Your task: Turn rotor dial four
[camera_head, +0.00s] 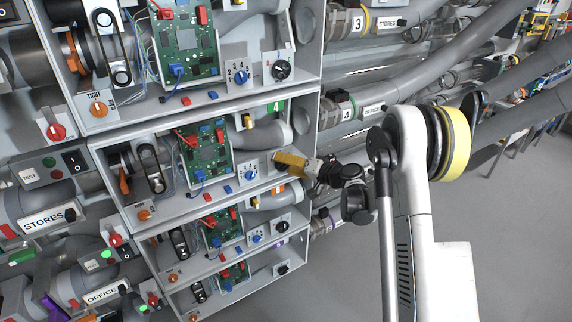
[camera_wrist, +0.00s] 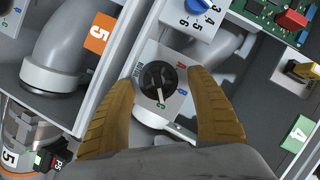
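A black rotor dial (camera_wrist: 157,82) on a light plate shows in the middle of the wrist view. Red A and blue B letters are on its right, and "ROTOR" lettering on its left. Its pale pointer points toward the bottom of that picture. My gripper (camera_wrist: 163,110) is open, with one yellow-brown finger on each side of the dial. I cannot tell whether either finger touches it. In the head view my gripper (camera_head: 292,165) is at the right end of the second bay from the top and hides the dial. A green "4" label (camera_head: 275,106) marks this bay.
An orange "5" label (camera_wrist: 98,33) and grey pipe (camera_wrist: 62,42) lie left of the dial in the wrist view. A blue knob (camera_wrist: 202,7) is above it. In the head view, a circuit board (camera_head: 207,148) is left of my gripper. Open floor (camera_head: 510,200) is at right.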

